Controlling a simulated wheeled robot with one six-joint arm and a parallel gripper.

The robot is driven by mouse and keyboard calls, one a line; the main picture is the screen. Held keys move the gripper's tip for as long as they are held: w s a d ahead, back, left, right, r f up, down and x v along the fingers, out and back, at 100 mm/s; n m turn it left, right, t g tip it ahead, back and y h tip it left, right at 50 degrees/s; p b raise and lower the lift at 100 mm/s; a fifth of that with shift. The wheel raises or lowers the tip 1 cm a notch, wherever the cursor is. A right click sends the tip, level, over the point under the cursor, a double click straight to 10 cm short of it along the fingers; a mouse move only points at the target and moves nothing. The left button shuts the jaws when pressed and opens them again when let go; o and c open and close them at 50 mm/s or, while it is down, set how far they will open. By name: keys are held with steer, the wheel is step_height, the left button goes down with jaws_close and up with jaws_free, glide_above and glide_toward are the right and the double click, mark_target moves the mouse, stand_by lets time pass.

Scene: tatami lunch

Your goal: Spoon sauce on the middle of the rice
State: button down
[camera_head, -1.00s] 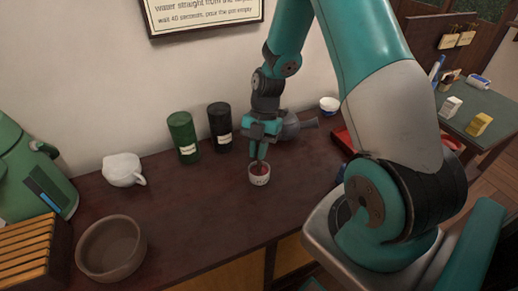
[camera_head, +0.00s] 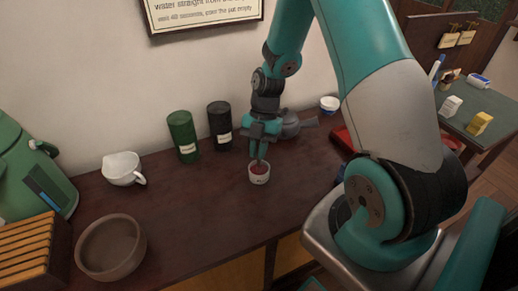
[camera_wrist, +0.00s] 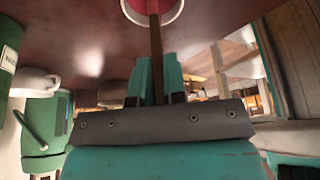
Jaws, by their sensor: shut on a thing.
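A small white cup (camera_head: 260,179) with dark red sauce (camera_head: 259,170) in it stands on the dark counter. My gripper (camera_head: 258,156) points down just above the cup. In the wrist view, my gripper's teal fingers (camera_wrist: 157,80) are shut on a thin brown spoon handle (camera_wrist: 156,42). The handle runs into the cup, whose white rim (camera_wrist: 178,12) is cut off at the top of that view. The spoon's lower end is hidden in the cup. I cannot make out any rice in these frames.
A brown bowl (camera_head: 110,248) stands at the front left, and a white pitcher (camera_head: 122,169) behind it. Green (camera_head: 183,137) and black (camera_head: 219,126) canisters stand by the wall. A grey pot (camera_head: 290,125) is behind my gripper. The counter left of the cup is clear.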

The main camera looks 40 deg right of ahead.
steer(key=shift+r+p, duration=2.75)
steer(key=shift+r, duration=0.75)
